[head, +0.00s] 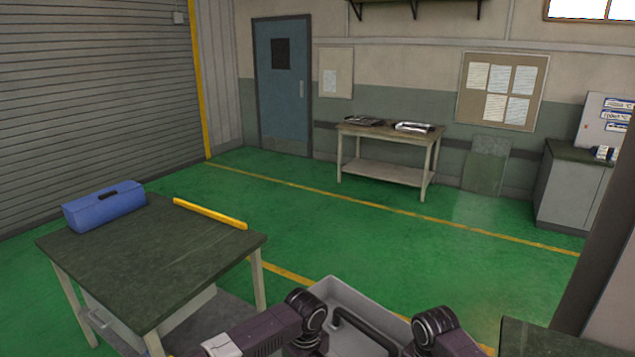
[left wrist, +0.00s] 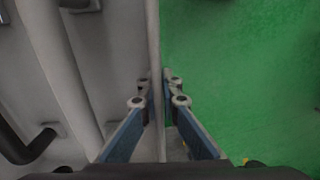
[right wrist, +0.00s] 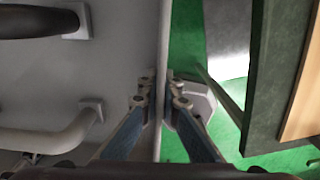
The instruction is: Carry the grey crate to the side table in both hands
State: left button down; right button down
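The grey crate (head: 348,290) is in front of me at the bottom of the head view, between my two forearms. Its wall also shows in the left wrist view (left wrist: 153,30) and the right wrist view (right wrist: 164,30). My left gripper (left wrist: 156,84) has one finger on each side of the wall and is closed on it. My right gripper (right wrist: 158,82) grips another stretch of wall the same way. Dark and pale bar handles show inside the crate. Two tables stand ahead: a dark-topped one (head: 150,255) near left and a pale-legged one (head: 385,130) at the far wall.
A blue toolbox (head: 105,206) and a yellow bar (head: 210,213) lie on the near-left table. Metal parts (head: 413,127) lie on the far table. A dark bench edge (head: 545,340) is close at lower right. Green floor (head: 350,230) between is clear.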

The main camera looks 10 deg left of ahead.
aim_at(165, 240)
jog(key=i+j, duration=0.2)
jog(key=j, duration=0.45)
jog(key=i+j, duration=0.2)
jog(key=j, duration=0.4)
jog(key=i+j, duration=0.25)
jog(key=j, duration=0.4)
jog(key=i+j+z, duration=0.1)
jog(key=j, duration=0.5)
jog(key=i+j, duration=0.3)
jog(key=j, duration=0.35)
jog(key=i+j, duration=0.2)
jog(key=j, duration=0.45)
jog(key=i+j, duration=0.15)
jog(key=j, duration=0.5)
jog(key=i+j+z, duration=0.1)
jog(key=j, duration=0.55)
jog(key=i, duration=0.1)
